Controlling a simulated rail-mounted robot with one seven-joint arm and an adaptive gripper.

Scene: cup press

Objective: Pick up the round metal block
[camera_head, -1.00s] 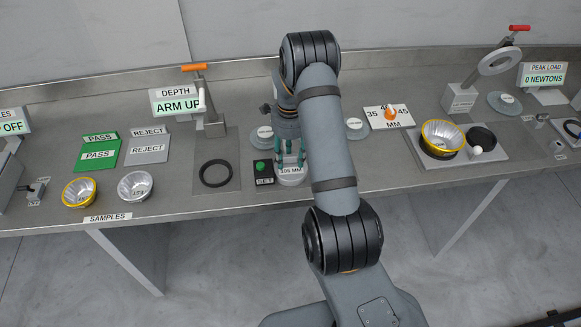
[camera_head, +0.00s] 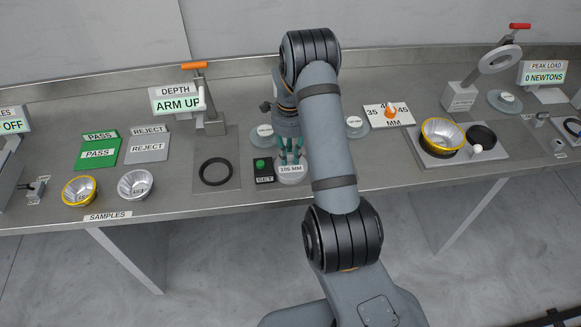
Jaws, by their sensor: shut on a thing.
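The round metal block (camera_head: 291,170), labelled 105 MM, is on the bench near its front edge, just left of my arm. My gripper (camera_head: 291,158) points down from above, with its green fingers shut on the block. The fingers cover part of the block's top. I cannot tell whether the block is touching the bench or slightly lifted.
A black box with a green SET button (camera_head: 262,170) stands close on the left. Round discs lie behind on the left (camera_head: 262,135) and right (camera_head: 356,126). A black ring (camera_head: 215,171) lies further left. A plate with a yellow-rimmed cup (camera_head: 443,136) is on the right.

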